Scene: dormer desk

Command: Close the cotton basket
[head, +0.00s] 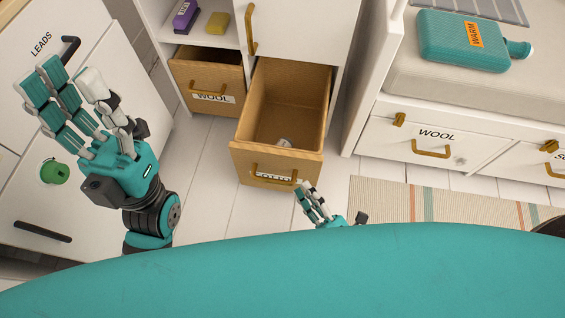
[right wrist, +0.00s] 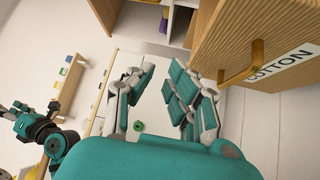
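The cotton basket (head: 253,156) is a wooden drawer pulled well out of the white cabinet, with a brass handle and a label on its front. A small pale item (head: 285,143) lies inside. In the right wrist view the basket (right wrist: 215,35) shows its ribbed front, handle (right wrist: 244,72) and COTTON label at upper right. My right gripper (head: 313,203) is just in front of the basket's lower right corner, open and empty; its fingers (right wrist: 160,98) appear apart from the handle. My left gripper (head: 75,110) is raised at the left, open and empty, away from the basket.
A WOOL basket (head: 193,89) stands partly out, left of the cotton basket. A white LEADS cabinet (head: 85,70) with a green knob is at left. At right are a WOOL drawer (head: 434,140) and a cushion with a teal WARM bottle (head: 462,42). Floor below the basket is clear.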

